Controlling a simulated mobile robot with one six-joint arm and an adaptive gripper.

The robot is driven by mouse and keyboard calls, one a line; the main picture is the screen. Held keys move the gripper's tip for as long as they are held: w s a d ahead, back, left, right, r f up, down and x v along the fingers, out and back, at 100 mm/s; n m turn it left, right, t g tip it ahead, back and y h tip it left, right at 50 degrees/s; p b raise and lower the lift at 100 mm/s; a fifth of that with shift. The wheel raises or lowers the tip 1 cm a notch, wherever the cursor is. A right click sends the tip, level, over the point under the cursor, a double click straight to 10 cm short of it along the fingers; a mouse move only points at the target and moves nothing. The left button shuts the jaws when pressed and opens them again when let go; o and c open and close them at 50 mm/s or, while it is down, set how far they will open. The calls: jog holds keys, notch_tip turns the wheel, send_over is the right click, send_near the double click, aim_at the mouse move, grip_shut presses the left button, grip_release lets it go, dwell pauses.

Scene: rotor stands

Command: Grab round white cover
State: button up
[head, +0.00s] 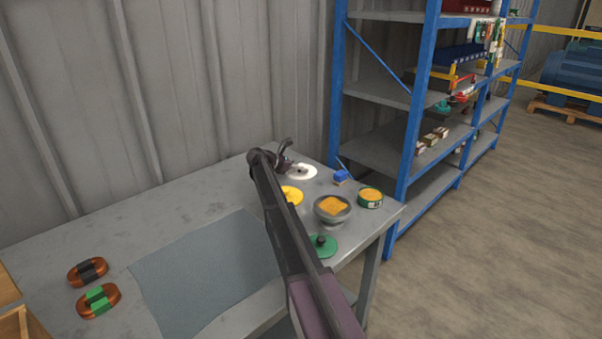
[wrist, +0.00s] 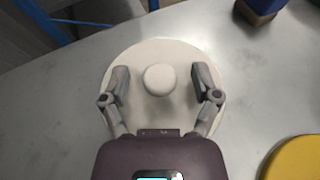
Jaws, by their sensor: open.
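The round white cover (wrist: 165,53) lies flat on the metal table, with a round white knob (wrist: 159,80) at its middle. In the head view the white cover (head: 304,172) is at the far end of the table, partly hidden by my arm and gripper. My gripper (wrist: 162,84) is open above the cover in the wrist view. One finger is on each side of the knob, with gaps between them and the knob. My gripper also shows in the head view (head: 287,160).
Two copper coils (head: 88,271) and a grey mat (head: 200,275) lie nearer. A blue shelf rack (head: 408,100) stands behind.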

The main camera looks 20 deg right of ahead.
aim_at(301, 164)
grip_shut()
jog(key=shift+r, duration=0.1)
dwell(0.4)
notch_tip(301, 164, up, 10)
jog(key=p, duration=1)
dwell(0.6)
